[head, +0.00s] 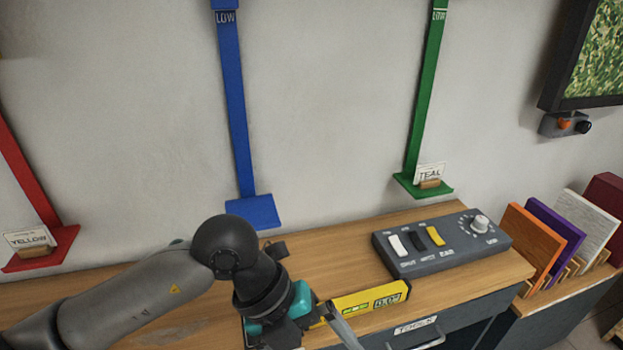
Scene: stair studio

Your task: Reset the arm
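My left arm comes in from the left over the wooden worktop, with its wrist bent down. My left gripper (325,318) is at the front of the worktop, at the left part of a yellow level (370,299) with a small display. One grey finger shows in front of the level; the other is hard to make out. The wrist and gripper hide the level's left part, so I cannot tell whether the fingers are touching or gripping it. My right gripper is not in view.
A grey control box (440,244) with switches and a knob stands right of the level. Colored panels (532,247) stand in a rack at the right. Red (30,180), blue (235,110) and green (424,90) rails with ledges run up the wall. A drawer (415,334) is below.

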